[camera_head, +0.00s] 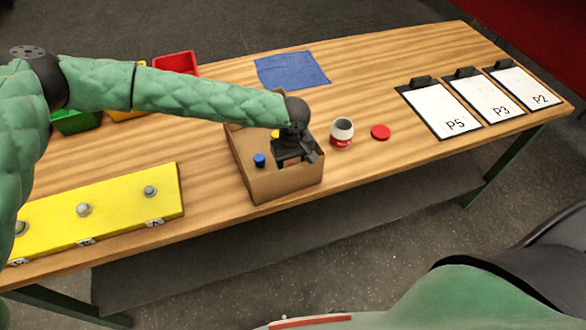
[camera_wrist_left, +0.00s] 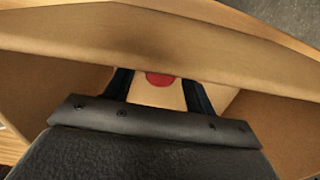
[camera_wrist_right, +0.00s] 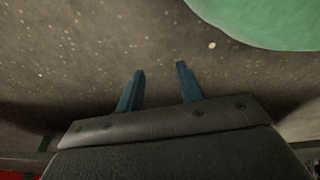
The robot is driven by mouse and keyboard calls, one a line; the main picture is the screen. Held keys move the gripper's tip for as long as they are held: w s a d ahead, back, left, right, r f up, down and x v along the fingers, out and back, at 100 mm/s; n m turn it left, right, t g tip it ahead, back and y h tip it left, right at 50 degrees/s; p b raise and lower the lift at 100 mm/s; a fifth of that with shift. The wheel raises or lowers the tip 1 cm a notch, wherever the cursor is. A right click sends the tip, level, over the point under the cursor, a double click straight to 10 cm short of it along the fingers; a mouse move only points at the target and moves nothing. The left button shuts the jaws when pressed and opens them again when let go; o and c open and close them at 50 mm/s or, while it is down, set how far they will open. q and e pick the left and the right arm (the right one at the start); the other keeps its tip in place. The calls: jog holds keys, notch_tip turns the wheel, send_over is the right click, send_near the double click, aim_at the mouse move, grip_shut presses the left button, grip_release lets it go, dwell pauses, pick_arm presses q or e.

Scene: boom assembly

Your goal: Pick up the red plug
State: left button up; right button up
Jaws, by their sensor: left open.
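The red plug (camera_wrist_left: 160,79) shows in the left wrist view as a red round top, partly hidden by a cardboard edge. It lies inside the cardboard box (camera_head: 246,168), between the fingers of my left gripper (camera_wrist_left: 160,88). My left gripper is open, and whether it touches the plug I cannot tell. In the head view my left gripper (camera_head: 294,160) reaches down into the box and hides the plug. My right gripper (camera_wrist_right: 160,85) is open and empty above the grey floor.
A blue plug (camera_head: 259,160) and a yellow piece (camera_head: 276,133) show in the box. A jar (camera_head: 342,134) and red lid (camera_head: 380,132) stand to its right. A yellow board (camera_head: 110,208) lies left. Clipboards (camera_head: 448,108) lie at far right.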

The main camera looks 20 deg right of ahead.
pick_arm(q)
jog(key=c, duration=1)
jog(key=shift+c, duration=0.2)
